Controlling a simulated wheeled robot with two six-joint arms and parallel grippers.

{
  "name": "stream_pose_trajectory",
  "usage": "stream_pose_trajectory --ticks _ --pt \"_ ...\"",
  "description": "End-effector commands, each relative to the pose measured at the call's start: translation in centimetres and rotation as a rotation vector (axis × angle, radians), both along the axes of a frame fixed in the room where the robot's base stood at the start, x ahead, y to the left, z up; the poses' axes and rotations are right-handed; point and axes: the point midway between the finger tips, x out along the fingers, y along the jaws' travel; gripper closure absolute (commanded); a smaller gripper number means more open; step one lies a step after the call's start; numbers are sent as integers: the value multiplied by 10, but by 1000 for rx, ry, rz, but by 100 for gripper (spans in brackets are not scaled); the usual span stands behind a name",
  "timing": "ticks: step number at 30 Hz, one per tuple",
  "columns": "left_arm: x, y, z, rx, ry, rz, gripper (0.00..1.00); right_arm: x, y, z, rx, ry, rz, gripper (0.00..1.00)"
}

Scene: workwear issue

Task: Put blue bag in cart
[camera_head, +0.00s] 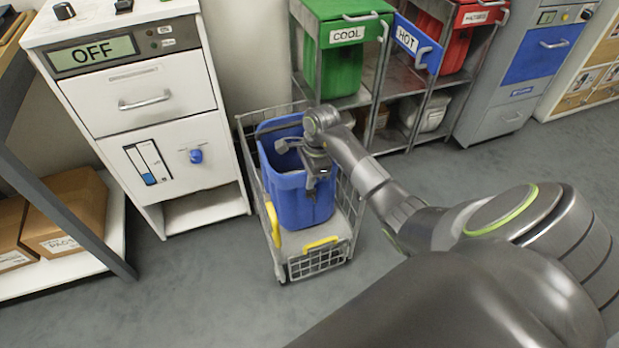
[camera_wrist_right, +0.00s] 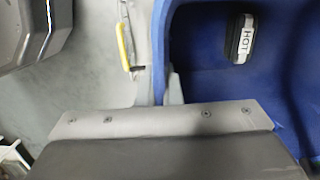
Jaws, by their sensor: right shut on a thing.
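The blue bag (camera_head: 302,205), an open-topped bin-like container, stands upright inside the wire cart (camera_head: 347,225). It appears to rest on the cart's floor, though its base is partly hidden. My right gripper (camera_head: 316,176) reaches down to the bag's near right rim and is shut on it. In the right wrist view the gripper's fingers (camera_wrist_right: 173,88) pinch the blue wall (camera_wrist_right: 159,50), with the bag's inside to the right. My left gripper is not in view.
A white cabinet with an OFF display (camera_head: 95,52) stands left of the cart. A metal rack with the green COOL bin (camera_head: 340,62) and a red bin (camera_head: 462,50) stands behind. Grey floor is clear in front.

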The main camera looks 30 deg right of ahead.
Motion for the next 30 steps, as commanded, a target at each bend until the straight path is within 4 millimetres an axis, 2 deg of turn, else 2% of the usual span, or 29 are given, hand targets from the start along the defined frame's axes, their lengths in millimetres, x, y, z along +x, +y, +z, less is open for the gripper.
stream_pose_trajectory --ticks 17,18,23,30 --pt "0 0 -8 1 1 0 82 1 0 -6 0 -5 1 100" --pt "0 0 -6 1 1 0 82 1 0 -5 0 -5 1 89" --pt "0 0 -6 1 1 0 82 1 0 -5 -1 -3 1 69" --pt "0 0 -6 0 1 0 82 -1 0 -8 1 4 -1 69"
